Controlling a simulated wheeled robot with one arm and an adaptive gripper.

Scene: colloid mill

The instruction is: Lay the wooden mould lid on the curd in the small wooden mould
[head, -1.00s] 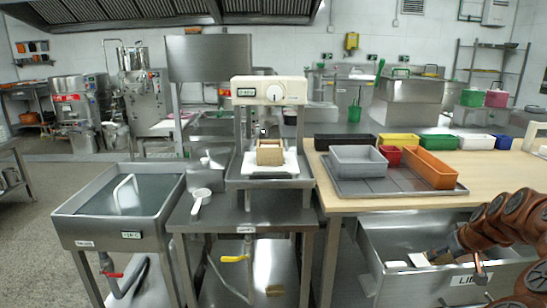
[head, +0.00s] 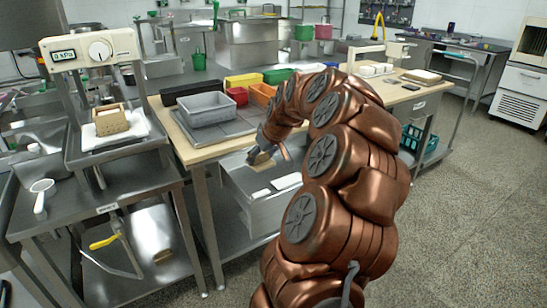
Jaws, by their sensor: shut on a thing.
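The small wooden mould (head: 112,121) stands upright on a white cloth on the tray of the press, at the left of the head view. The curd inside it cannot be made out. My gripper (head: 257,157) is small and partly hidden by my copper-coloured arm. It is shut on a flat tan piece, apparently the wooden mould lid (head: 262,160), at the open steel lid bin (head: 240,184) below the table's front edge. The gripper is well to the right of the mould and lower than it. Whether the lid still touches anything in the bin cannot be told.
The press head (head: 90,50) with its dial overhangs the mould. A white ladle (head: 41,192) lies on the steel stand. Floor at right is clear.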

